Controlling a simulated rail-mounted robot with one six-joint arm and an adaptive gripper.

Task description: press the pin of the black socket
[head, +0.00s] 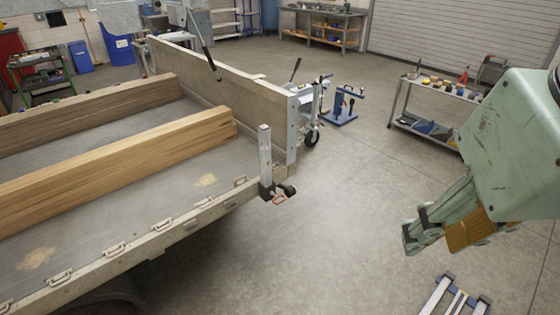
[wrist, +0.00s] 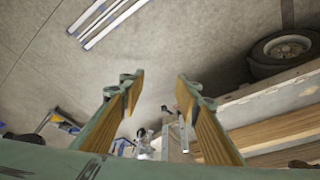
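The black socket (head: 267,190) is at the near right corner of the trailer bed, around the foot of an upright grey metal post (head: 265,150). A small red-orange loop (head: 280,199) and a dark rounded knob (head: 289,189) stick out at its right side; I cannot tell exactly which part is the pin. My gripper (head: 411,233) hangs well to the right of the socket, apart from it. In the wrist view its two fingers (wrist: 158,80) are wide apart with nothing between the tips. Small dark parts at the post show beyond and between the fingers there.
The trailer bed (head: 125,125) carries long wooden beams (head: 120,160), with a side board (head: 220,75) raised behind. A jack wheel (head: 311,138) stands at the far corner. A tool cart (head: 430,110) is at right; a metal rack (head: 455,300) lies low in front. Floor between socket and gripper is clear.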

